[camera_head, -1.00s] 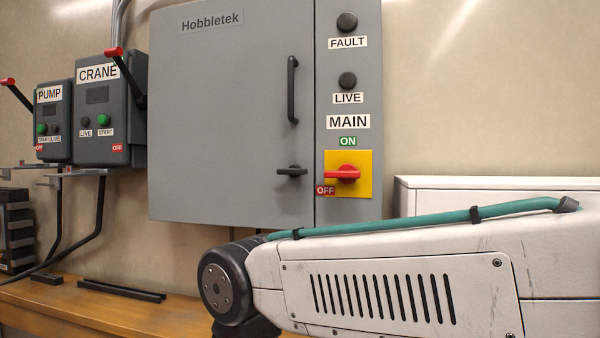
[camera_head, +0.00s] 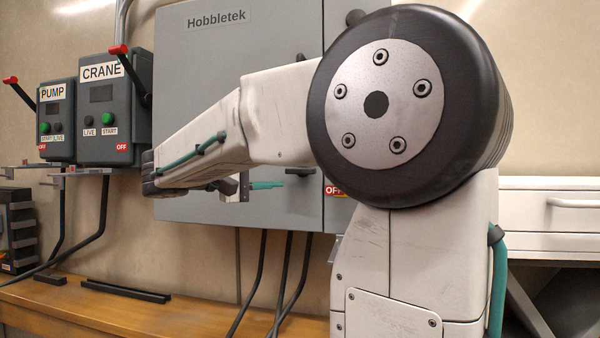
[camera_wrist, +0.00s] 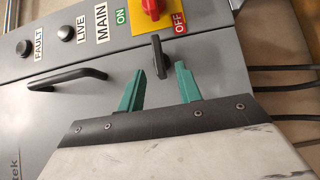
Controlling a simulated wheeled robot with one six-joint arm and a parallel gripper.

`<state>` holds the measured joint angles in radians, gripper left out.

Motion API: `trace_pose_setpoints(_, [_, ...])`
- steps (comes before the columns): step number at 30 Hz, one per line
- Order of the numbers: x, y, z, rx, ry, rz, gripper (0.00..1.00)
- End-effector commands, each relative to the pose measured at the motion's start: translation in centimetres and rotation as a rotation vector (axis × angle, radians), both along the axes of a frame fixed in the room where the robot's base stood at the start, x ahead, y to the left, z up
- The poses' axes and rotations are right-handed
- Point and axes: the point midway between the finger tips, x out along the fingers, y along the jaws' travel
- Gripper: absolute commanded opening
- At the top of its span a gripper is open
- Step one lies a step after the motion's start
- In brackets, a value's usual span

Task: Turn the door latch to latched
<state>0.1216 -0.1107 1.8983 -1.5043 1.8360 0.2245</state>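The door latch (camera_wrist: 159,56) is a small black handle on the grey cabinet door. In the wrist view it points along the gap between my fingers, just beyond the fingertips. In the head view only a small dark part of the latch (camera_head: 299,172) shows beside my arm. My gripper (camera_wrist: 157,78) has two teal fingers, spread apart with nothing between them; I cannot tell whether they touch the latch. In the head view the teal fingers (camera_head: 262,185) point right toward the latch. The cabinet door (camera_head: 215,85) looks closed, partly hidden by my arm.
A black door handle (camera_wrist: 67,78) sits near the latch. The red main switch on its yellow plate (camera_wrist: 148,12) is close by. The CRANE box (camera_head: 105,112) and PUMP box (camera_head: 55,120) stand left, with red-tipped levers. Cables (camera_head: 262,270) hang below the cabinet above a wooden bench (camera_head: 180,313).

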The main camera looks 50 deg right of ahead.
Motion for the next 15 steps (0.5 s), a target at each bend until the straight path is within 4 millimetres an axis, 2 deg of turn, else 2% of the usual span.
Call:
trace_pose_setpoints(12, [-2.3,-5.5,0.2,-0.009,0.0,-0.003,0.35])
trace_pose_setpoints(15, [-2.6,-6.4,0.2,-0.008,0.0,-0.001,0.35])
